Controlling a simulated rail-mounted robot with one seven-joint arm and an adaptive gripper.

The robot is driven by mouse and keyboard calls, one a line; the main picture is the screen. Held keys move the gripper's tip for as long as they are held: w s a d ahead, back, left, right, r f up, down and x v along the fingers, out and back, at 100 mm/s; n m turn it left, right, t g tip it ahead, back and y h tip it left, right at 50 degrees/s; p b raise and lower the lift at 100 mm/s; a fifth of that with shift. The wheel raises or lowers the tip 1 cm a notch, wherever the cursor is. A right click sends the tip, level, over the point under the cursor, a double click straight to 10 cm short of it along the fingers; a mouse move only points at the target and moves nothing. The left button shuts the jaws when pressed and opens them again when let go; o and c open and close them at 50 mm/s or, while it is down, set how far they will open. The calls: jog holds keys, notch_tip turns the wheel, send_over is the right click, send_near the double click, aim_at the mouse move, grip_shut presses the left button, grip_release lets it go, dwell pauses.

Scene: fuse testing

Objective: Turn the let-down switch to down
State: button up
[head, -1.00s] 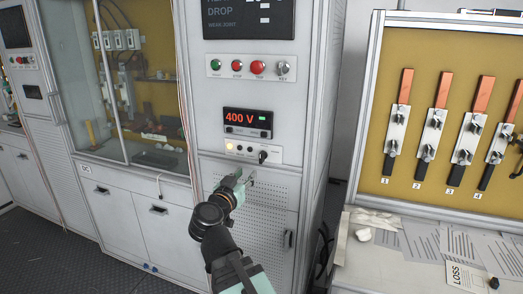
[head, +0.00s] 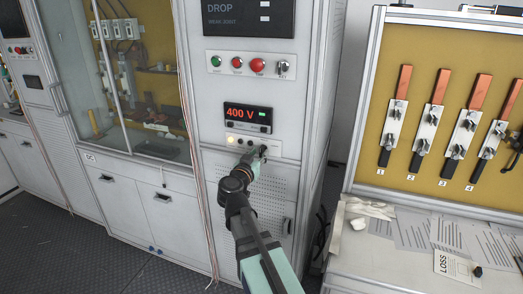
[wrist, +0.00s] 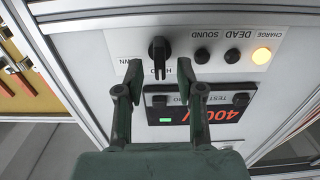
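The let-down switch is a black rotary knob (wrist: 158,50) on the white control strip; in the head view the knob (head: 263,151) is at the strip's right end. The wrist view shows the panel upside down. The knob's bar points at a partly covered label that seems to read HOLD. A label ending in "WN" is left of it in the wrist view. My gripper (wrist: 160,69) is open, with one fingertip on each side of the knob's bar; contact is not visible. In the head view my gripper (head: 255,157) is at the strip, just below the knob.
A red 400 V display (head: 246,118) is above the strip. A lit yellow CHARGE lamp (wrist: 261,56) and black DEAD and SOUND controls (wrist: 202,56) share the strip. Green and red buttons (head: 257,65) are higher. A fuse board (head: 440,120) stands right.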

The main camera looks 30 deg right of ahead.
aim_at(260, 152)
jog(key=shift+x, duration=1.6)
grip_shut()
